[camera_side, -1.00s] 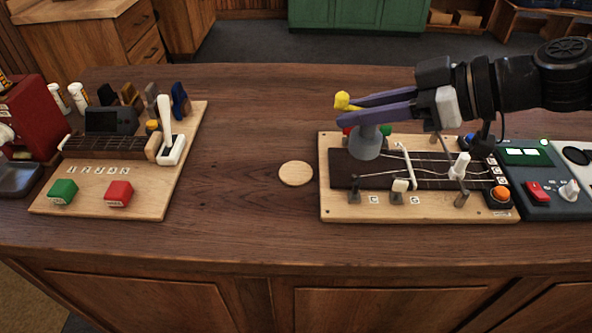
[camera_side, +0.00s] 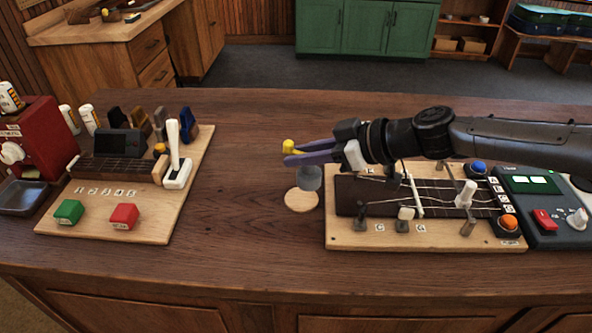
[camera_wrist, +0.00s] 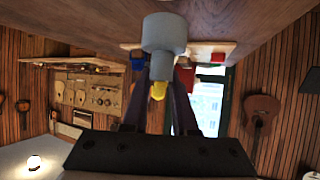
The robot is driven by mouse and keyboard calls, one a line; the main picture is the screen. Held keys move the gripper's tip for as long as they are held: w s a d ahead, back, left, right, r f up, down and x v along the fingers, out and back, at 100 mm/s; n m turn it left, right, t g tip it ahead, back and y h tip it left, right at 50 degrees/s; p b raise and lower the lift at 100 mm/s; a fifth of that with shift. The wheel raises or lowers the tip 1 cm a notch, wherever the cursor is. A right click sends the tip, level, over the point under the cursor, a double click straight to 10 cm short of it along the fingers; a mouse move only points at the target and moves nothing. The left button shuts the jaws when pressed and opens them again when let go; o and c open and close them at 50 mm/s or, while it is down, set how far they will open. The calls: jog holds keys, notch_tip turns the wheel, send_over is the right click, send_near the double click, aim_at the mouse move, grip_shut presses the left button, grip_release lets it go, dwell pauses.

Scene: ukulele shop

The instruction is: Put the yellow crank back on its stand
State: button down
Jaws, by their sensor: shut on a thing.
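The yellow crank has a grey round body (camera_side: 309,179) and a yellow knob (camera_side: 290,146). My gripper (camera_side: 298,157), with purple fingers, is shut on it and holds it roughly upright. In the wrist view the grey body (camera_wrist: 164,36) and yellow knob (camera_wrist: 158,91) show between my fingers. A round pale wooden disc (camera_side: 300,203), which looks like the stand, lies on the table. The grey body overlaps the disc's back right part in the side view. I cannot tell whether they touch.
A wooden board (camera_side: 340,233) with strings, pegs and buttons lies just right of the disc, beneath my arm. A dark control box (camera_side: 550,235) is further right. Another board (camera_side: 160,220) with red and green blocks is at left. The table between it and the disc is clear.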

jog(key=shift+w+a+f, duration=0.3)
jog(key=shift+f, duration=0.2)
jog(key=shift+w+a+f, duration=0.25)
jog(key=shift+f, duration=0.2)
jog(key=shift+w+a+f, duration=0.1)
jog(key=shift+a+f, duration=0.05)
jog(key=shift+f, duration=1.5)
jog(key=shift+f, duration=0.1)
jog(key=c, duration=0.7)
grip_release()
jog(key=d+r, duration=0.1)
jog(key=s+d+r, duration=0.1)
jog(key=shift+d+r, duration=0.3)
jog(key=shift+r, duration=3.05)
